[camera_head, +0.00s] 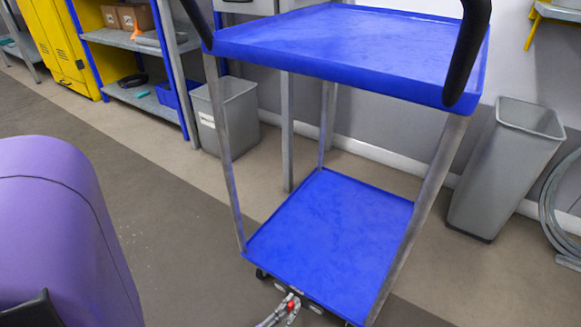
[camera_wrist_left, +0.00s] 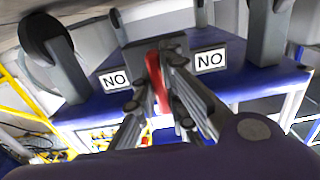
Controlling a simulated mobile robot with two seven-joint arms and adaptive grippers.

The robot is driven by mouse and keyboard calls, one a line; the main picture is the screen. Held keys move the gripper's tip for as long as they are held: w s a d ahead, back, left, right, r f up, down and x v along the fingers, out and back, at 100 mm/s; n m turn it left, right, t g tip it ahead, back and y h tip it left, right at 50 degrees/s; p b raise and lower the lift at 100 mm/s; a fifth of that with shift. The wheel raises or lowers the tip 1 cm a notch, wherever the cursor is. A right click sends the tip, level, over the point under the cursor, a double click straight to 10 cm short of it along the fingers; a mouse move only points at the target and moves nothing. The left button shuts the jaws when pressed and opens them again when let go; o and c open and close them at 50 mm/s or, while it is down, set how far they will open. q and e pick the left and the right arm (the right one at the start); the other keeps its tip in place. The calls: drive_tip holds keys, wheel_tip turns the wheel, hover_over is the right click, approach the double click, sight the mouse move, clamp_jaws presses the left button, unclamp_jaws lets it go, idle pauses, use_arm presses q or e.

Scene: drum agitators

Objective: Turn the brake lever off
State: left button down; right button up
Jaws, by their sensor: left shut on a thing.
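The brake lever is a small red piece at the front lower edge of a blue trolley (camera_head: 330,235). In the head view the lever (camera_head: 292,303) shows small near the bottom edge. In the left wrist view the red lever (camera_wrist_left: 153,78) stands between two white labels that read NO as seen there. My left gripper (camera_head: 284,309) is at the lever, and its fingers (camera_wrist_left: 165,75) are shut on it. The fingers hide part of the lever. My right gripper is not in view.
The trolley's upper shelf (camera_head: 350,45) and black handles (camera_head: 468,50) overhang the lower shelf. Grey bins stand behind on the left (camera_head: 226,113) and right (camera_head: 507,165). Caster wheels (camera_wrist_left: 47,40) flank the lever in the wrist view.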

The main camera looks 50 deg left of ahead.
use_arm(q)
drive_tip(key=shift+s, duration=0.1)
drive_tip(key=c, duration=1.8)
unclamp_jaws()
drive_tip(key=v, duration=0.7)
drive_tip(key=shift+s, duration=0.2)
drive_tip(key=shift+s, duration=0.1)
